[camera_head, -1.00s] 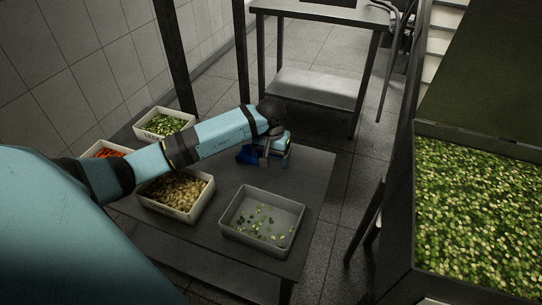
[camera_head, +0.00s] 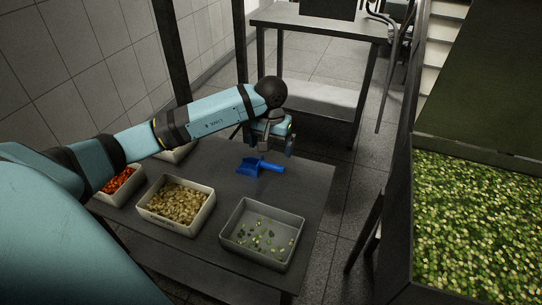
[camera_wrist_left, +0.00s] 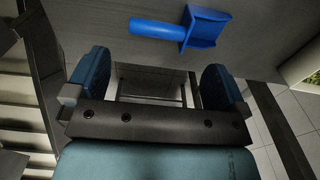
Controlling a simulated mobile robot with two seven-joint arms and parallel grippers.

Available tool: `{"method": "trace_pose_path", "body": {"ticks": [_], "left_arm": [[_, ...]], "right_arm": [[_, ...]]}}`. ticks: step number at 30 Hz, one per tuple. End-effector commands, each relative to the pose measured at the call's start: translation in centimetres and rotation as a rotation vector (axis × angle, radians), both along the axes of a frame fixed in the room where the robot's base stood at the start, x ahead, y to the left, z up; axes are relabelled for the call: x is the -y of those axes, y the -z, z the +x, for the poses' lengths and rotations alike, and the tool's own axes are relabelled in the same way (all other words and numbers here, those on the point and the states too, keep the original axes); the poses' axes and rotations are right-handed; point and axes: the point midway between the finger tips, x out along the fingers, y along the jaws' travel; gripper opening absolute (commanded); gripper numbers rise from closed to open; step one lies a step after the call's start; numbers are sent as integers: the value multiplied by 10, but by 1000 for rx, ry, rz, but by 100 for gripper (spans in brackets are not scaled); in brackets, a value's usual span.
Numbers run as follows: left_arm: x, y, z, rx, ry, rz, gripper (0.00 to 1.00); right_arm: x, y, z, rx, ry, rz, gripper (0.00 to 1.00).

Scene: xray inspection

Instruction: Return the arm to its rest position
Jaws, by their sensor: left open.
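My left gripper (camera_head: 277,145) is open and empty above the far right part of the dark table. In the left wrist view its two blue-padded fingers (camera_wrist_left: 158,88) stand wide apart with nothing between them. A blue scoop (camera_head: 260,167) lies on the table just below and in front of the gripper, its handle pointing right. The scoop also shows in the left wrist view (camera_wrist_left: 180,29), apart from the fingers. My right gripper is in neither view.
The dark table (camera_head: 222,165) holds a bin of brown pieces (camera_head: 153,216), a bin of red pieces (camera_head: 136,188), a partly hidden bin behind my arm, and a grey tray (camera_head: 227,238) with scattered green pieces. A large green-filled container (camera_head: 413,240) stands right. A metal table (camera_head: 300,22) stands behind.

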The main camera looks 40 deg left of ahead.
Motion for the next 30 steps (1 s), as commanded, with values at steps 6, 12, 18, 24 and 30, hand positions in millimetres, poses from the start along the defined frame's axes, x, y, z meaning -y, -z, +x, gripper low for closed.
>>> {"method": "trace_pose_path", "body": {"ticks": [6,12,18,24,30], "left_arm": [[0,-19,0,1,1,-1,100],[0,-20,0,-1,0,-1,100],[0,-20,0,0,0,-1,100],[0,-24,0,0,0,-1,100],[0,-70,0,1,0,-1,100]], "right_arm": [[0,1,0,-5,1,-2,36],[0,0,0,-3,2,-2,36],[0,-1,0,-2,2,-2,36],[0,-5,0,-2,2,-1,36],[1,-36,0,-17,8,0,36]]}}
